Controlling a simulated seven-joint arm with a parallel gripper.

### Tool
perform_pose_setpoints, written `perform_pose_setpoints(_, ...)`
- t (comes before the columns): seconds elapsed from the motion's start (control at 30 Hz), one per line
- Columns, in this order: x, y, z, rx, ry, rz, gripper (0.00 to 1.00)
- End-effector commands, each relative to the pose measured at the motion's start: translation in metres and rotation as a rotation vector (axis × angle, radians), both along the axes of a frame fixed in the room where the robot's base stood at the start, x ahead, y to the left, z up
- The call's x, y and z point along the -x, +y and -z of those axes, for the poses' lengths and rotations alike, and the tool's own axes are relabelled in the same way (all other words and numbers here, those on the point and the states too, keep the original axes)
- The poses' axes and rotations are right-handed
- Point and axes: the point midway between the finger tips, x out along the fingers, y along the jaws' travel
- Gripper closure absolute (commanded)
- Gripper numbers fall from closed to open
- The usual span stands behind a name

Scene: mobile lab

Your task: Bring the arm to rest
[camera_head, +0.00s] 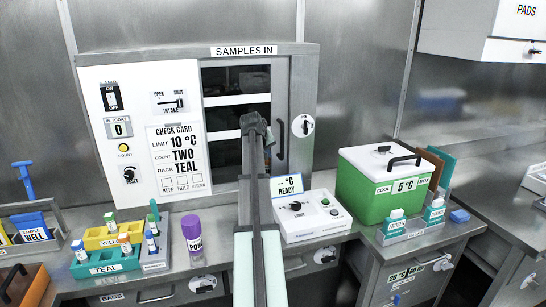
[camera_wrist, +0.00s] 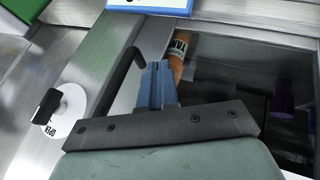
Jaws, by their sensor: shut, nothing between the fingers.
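My arm reaches up from the bottom centre of the head view. My gripper (camera_head: 254,122) is in front of the dark hatch window (camera_head: 220,85) under the SAMPLES IN sign. In the wrist view my gripper (camera_wrist: 157,72) shows its fingers together and empty, beside the hatch's dark handle (camera_wrist: 122,70). I cannot tell whether the fingers touch the handle or the glass. In the wrist view an orange-capped, labelled tube (camera_wrist: 176,55) shows beyond the fingertips, partly hidden.
A control box with a READY display (camera_head: 312,222) and a green cool box (camera_head: 385,185) stand right of my arm. A purple-capped bottle (camera_head: 192,235) and the yellow and teal racks (camera_head: 105,268) stand left. A knob (camera_head: 303,125) is right of the hatch.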

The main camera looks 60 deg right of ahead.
Motion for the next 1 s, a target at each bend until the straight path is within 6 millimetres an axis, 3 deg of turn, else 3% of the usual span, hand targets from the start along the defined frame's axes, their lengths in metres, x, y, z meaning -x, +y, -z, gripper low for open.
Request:
perform_pose_setpoints(0.3,0.002,0.032,-0.042,0.0,-0.001,-0.001,1.0)
perform_pose_setpoints(0.77,0.002,0.043,-0.055,-0.002,-0.001,-0.002,1.0)
perform_pose_setpoints(0.87,-0.009,0.048,-0.052,-0.007,-0.012,-0.013,1.0)
perform_pose_setpoints(1.0,-0.054,0.072,-0.04,-0.026,-0.063,-0.063,1.0)
